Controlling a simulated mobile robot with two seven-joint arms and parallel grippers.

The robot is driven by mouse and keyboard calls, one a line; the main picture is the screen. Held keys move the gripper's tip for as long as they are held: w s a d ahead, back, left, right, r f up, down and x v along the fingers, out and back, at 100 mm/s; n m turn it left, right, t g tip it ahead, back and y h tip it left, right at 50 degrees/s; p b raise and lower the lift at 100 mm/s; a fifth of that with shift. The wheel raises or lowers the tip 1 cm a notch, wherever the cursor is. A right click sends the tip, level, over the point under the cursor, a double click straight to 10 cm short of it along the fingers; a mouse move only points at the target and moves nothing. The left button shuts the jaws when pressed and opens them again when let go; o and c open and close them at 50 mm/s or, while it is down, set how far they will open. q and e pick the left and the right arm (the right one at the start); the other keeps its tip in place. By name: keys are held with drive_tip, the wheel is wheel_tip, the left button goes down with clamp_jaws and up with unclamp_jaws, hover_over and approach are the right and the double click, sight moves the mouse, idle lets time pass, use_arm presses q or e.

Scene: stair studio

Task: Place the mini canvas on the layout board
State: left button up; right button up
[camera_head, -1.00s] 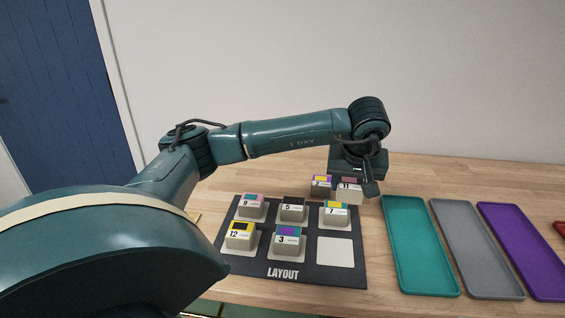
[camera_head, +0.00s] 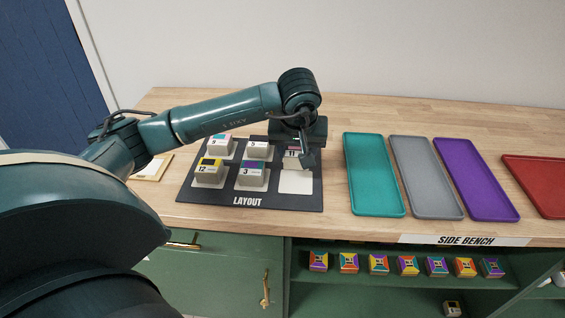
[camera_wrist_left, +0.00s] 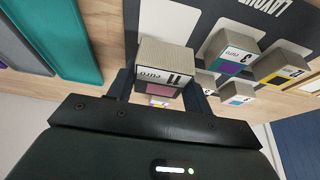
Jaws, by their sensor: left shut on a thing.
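The mini canvas (camera_head: 292,153), a small block marked 11 with a pink part, is held by my left gripper (camera_head: 303,160). In the wrist view the canvas (camera_wrist_left: 165,62) sits between the fingers of my left gripper (camera_wrist_left: 160,92). The dark layout board (camera_head: 213,197) lies on the bench with numbered blocks on its pale pads. Blocks 9, 5, 12 and 3 show; my gripper hides the back right pad. The canvas is just behind the bare front right pad (camera_head: 296,183). I cannot tell its exact height. My right gripper is out of view.
Teal (camera_head: 374,176), grey (camera_head: 425,178), purple (camera_head: 476,180) and red (camera_head: 537,184) trays lie right of the board. A small wood-framed item (camera_head: 153,168) lies to its left. Colourful blocks (camera_head: 378,264) stand on the shelf below. The wooden bench behind the trays is clear.

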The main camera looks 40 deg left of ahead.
sight(296, 181)
use_arm(q)
wheel_tip(296, 181, down, 6)
drive_tip(key=shift+r, duration=0.1)
idle(0.4)
drive_tip(key=shift+f, duration=0.25)
drive_tip(key=o, duration=1)
drive_tip(key=shift+c, duration=0.2)
drive_tip(key=shift+r, duration=0.15)
